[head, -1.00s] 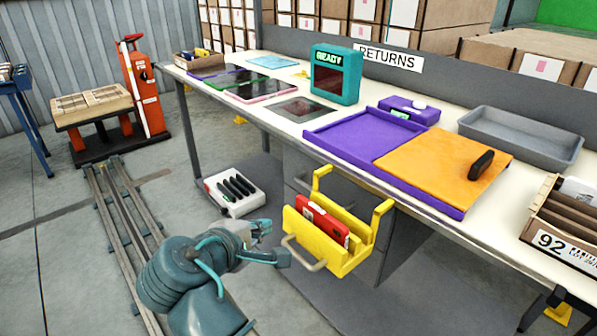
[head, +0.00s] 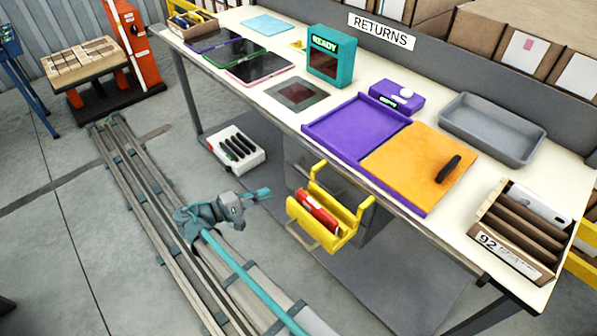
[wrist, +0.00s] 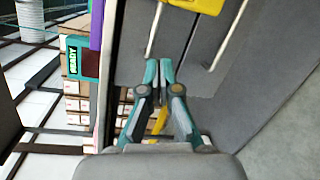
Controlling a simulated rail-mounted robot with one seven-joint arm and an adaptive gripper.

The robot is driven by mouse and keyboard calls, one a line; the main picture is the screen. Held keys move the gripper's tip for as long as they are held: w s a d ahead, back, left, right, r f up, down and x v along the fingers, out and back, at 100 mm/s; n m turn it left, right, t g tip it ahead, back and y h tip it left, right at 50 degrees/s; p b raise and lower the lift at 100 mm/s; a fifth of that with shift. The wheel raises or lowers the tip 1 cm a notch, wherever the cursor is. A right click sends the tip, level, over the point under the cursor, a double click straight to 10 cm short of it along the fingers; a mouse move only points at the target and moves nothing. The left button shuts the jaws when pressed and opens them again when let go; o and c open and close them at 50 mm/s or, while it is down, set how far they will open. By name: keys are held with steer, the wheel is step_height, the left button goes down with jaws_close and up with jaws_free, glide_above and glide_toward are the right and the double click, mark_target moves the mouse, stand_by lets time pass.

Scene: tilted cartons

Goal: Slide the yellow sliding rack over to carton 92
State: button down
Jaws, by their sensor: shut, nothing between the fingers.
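The yellow sliding rack (head: 349,237) hangs at the front of the table, below the purple and orange panels, with a red item (head: 318,215) in it. A pale bar handle (head: 302,238) is on its front. Carton 92 (head: 505,262) stands on the table's right end, well to the right of the rack, with a white device in it. My gripper (head: 268,193) is to the left of the rack, apart from it. In the wrist view its fingers (wrist: 158,66) are together and empty; a yellow part of the rack (wrist: 197,5) shows at the top edge.
The table (head: 405,228) carries a purple tray (head: 345,130), an orange panel (head: 410,165), a grey bin (head: 490,130) and a teal READY box (head: 330,60). A white box of black items (head: 237,150) sits on the lower shelf. Rails (head: 140,190) run along the floor.

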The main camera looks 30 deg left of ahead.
steer(key=w+d+m+h, duration=0.1)
steer(key=w+d+m, duration=0.3)
steer(key=w+d, duration=0.3)
steer(key=shift+w+d+m+t+h+p, duration=0.3)
steer(key=shift+w+m+p, duration=0.15)
steer(key=shift+w, duration=0.15)
steer(key=shift+d, duration=0.1)
stand_by(0.5)
